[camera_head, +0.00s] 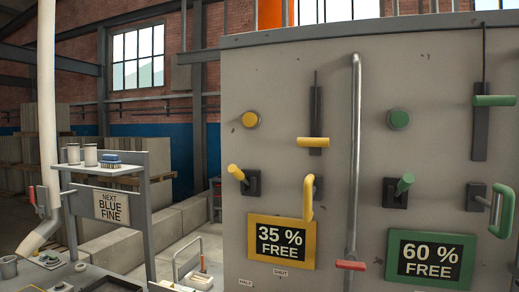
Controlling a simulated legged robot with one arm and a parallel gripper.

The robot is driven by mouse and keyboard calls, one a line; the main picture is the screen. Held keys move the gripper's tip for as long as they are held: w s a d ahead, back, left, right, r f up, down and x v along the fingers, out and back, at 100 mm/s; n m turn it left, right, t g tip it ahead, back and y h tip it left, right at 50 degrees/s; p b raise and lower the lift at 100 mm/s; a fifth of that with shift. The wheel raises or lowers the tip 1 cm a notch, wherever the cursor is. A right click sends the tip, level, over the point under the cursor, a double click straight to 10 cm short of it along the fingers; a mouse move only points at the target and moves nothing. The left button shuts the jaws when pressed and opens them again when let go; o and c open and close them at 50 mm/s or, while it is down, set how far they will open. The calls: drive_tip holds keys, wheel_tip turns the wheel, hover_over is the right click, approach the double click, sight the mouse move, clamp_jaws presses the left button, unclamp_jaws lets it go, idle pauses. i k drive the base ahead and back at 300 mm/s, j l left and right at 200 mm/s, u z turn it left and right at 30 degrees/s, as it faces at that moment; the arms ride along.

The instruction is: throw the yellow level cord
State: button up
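The yellow level cord hangs on the grey panel, left of the vertical grey pipe. Its yellow crossbar handle (313,142) sits at the lower end of a dark plate, with a thin dark line running up above it. A similar green handle (495,100) hangs on the right side of the panel. My gripper is not in view, and nothing is seen touching the yellow handle.
Below the yellow handle are a yellow lever (237,173), a yellow loop handle (308,199) and a "35 % FREE" sign (281,241). A grey pipe (355,150) with a red handle (350,265) stands right. A shelf stand (147,218) is left.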

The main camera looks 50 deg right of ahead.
sight(301, 141)
drive_tip(key=k+z, duration=0.1)
drive_tip(key=z, duration=0.35)
drive_tip(key=k+z, duration=0.1)
drive_tip(key=z, duration=0.35)
drive_tip(key=i+j+z, duration=0.1)
drive_tip(key=z, duration=0.85)
drive_tip(key=i+j, duration=0.05)
